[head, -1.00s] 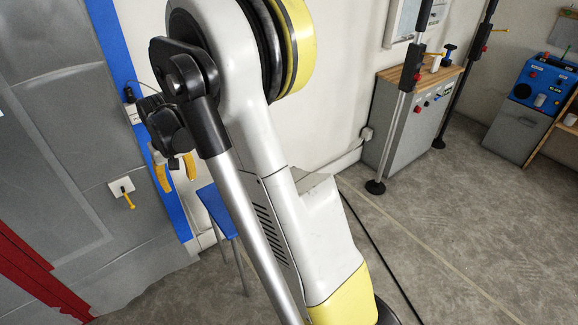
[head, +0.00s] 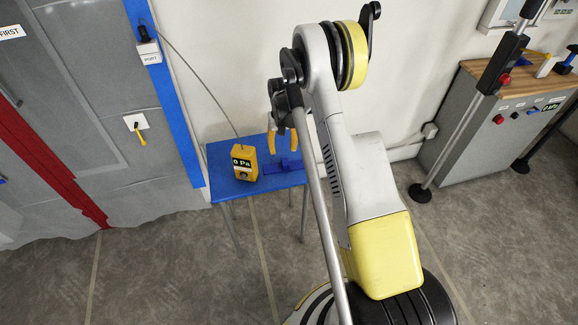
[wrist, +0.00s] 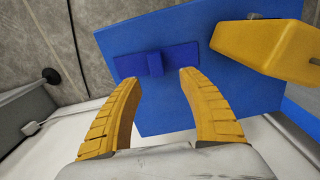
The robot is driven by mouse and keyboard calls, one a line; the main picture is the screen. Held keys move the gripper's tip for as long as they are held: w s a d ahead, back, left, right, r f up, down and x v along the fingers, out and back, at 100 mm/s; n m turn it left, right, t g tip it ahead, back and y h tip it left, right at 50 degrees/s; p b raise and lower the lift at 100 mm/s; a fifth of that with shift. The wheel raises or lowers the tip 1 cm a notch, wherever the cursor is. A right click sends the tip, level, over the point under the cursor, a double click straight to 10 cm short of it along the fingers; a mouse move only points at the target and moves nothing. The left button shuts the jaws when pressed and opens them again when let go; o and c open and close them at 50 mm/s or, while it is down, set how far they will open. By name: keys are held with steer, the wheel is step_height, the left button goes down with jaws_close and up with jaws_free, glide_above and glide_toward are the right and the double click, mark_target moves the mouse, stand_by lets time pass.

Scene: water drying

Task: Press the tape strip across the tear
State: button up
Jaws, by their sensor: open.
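A dark blue strip with a raised tab (head: 288,167), seemingly the tape strip, lies on a small blue table (head: 228,188). The strip also shows in the wrist view (wrist: 180,57), just beyond my fingertips. My gripper (head: 282,146) has yellow fingers, spread apart and empty, over the table in front of the strip. In the wrist view the gripper (wrist: 159,82) has the strip's tab between and ahead of its tips. A grey sheet wall (head: 90,110) with blue edging stands at left. I cannot make out a tear in it.
A yellow meter (head: 243,162) reading 0 Pa stands on the table left of the strip, with a cable rising from it. A red band (head: 55,140) runs down the sheet. A grey cabinet (head: 470,130) and poles stand at right. The floor is open in front.

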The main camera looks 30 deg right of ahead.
mark_target(285, 160)
steer(key=f+b, duration=0.1)
steer(key=f, duration=0.1)
steer(key=f+b, duration=0.1)
steer(key=f, duration=0.2)
steer(key=f+b, duration=0.1)
steer(key=f, duration=0.2)
steer(key=shift+s+d+b, duration=0.1)
steer(key=shift+d+b, duration=0.2)
steer(key=shift+b, duration=0.05)
steer(key=shift+r, duration=0.15)
steer(key=c, duration=0.9)
